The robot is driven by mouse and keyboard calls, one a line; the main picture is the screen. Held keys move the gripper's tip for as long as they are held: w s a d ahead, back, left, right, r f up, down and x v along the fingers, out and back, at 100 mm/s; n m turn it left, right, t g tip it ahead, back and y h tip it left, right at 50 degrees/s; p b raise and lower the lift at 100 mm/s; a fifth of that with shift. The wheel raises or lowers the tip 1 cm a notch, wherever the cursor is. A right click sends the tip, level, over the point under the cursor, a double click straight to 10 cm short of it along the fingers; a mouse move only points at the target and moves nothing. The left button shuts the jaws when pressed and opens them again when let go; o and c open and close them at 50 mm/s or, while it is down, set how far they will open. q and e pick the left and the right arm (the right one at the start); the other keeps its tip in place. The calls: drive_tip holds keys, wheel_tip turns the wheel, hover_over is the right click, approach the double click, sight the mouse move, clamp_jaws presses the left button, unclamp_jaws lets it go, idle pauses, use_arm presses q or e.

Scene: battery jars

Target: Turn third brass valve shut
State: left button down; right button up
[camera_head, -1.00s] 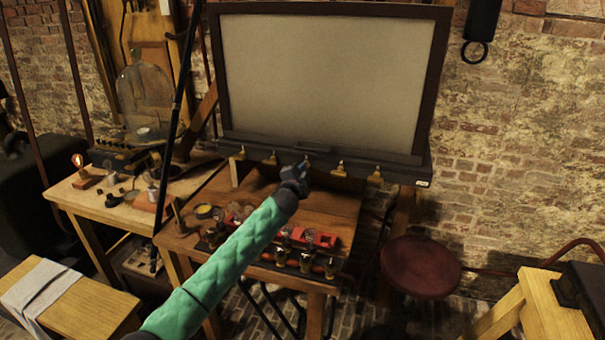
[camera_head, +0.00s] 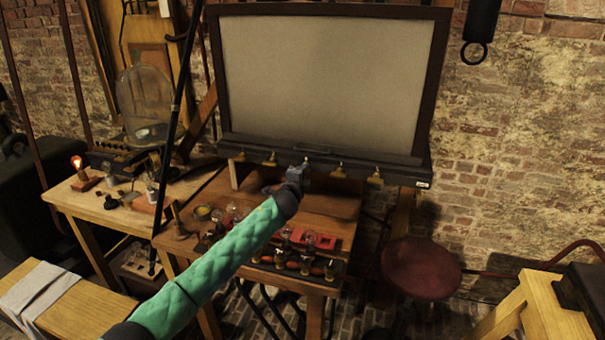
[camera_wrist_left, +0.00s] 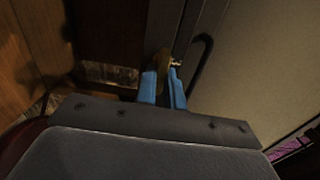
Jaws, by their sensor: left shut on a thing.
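A row of several small brass valves hangs along the dark ledge under the large pale screen. The third brass valve (camera_head: 307,160) is in the middle, with two on each side. My left gripper (camera_head: 304,167) is at this middle valve, its arm reaching up from the lower left. In the left wrist view its blue fingers (camera_wrist_left: 164,87) are shut on the brass valve (camera_wrist_left: 163,60), part of which shows beyond the fingertips. The valve's exact turn angle is hard to tell. My right gripper is not in view.
The dark-framed screen (camera_head: 325,80) stands behind the ledge. Below is a wooden desk (camera_head: 335,205) with glass bulbs and red parts. A red stool (camera_head: 421,268) stands right; a bench with a glass bell jar (camera_head: 146,100) stands left.

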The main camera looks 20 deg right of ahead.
use_arm(q)
drive_tip(key=shift+f, duration=0.1)
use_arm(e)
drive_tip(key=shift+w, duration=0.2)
use_arm(q)
drive_tip(key=c, duration=1.5)
unclamp_jaws()
drive_tip(key=b+v, duration=0.2)
drive_tip(key=v, duration=0.5)
drive_tip(key=shift+s+a+b, duration=0.2)
drive_tip(key=shift+s+b, duration=0.15)
drive_tip(key=shift+b, duration=0.05)
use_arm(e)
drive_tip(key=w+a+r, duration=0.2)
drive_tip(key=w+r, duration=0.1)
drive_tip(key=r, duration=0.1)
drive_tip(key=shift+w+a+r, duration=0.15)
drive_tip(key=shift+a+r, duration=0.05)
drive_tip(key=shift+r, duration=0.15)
